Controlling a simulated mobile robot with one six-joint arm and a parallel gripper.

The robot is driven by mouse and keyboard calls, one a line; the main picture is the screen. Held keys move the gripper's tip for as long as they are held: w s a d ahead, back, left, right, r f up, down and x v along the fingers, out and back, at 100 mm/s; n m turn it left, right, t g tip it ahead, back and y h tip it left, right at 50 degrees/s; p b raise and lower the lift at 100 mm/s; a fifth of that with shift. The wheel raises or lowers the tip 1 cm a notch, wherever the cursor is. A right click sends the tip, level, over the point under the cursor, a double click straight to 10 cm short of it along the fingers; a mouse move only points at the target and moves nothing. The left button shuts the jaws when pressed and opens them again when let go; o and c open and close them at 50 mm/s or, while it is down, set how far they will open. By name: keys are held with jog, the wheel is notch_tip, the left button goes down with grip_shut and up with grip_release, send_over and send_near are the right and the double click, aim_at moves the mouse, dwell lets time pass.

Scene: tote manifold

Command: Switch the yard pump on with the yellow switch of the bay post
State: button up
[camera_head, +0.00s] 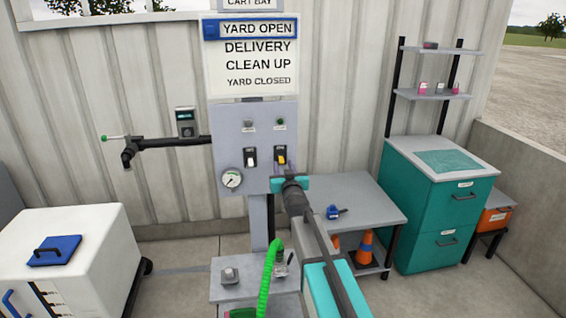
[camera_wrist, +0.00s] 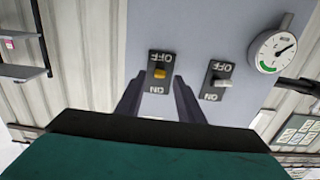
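The yellow switch (camera_head: 281,158) is on the right side of the bay post's grey panel (camera_head: 228,125). In the wrist view, which shows the panel upside down, the yellow lever (camera_wrist: 159,74) sits on a black plate marked OFF and ON. The lever appears near the plate's middle, so I cannot tell its setting for sure. My gripper (camera_head: 287,180) is just below the switch in the head view. In the wrist view its two dark fingers (camera_wrist: 158,84) are apart, one on each side of the switch plate, with nothing held. Contact with the lever cannot be told.
A white switch (camera_head: 250,157) is left of the yellow one, with a gauge (camera_head: 231,180) lower left. Two small lamps (camera_head: 280,123) sit above. A pipe with a tap (camera_head: 160,143) extends left.

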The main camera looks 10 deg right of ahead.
aim_at(282, 162)
jog(key=shift+w+p, duration=0.4)
jog(key=shift+w, duration=1.1)
jog(key=c, duration=0.9)
jog(key=shift+d, duration=0.15)
grip_shut()
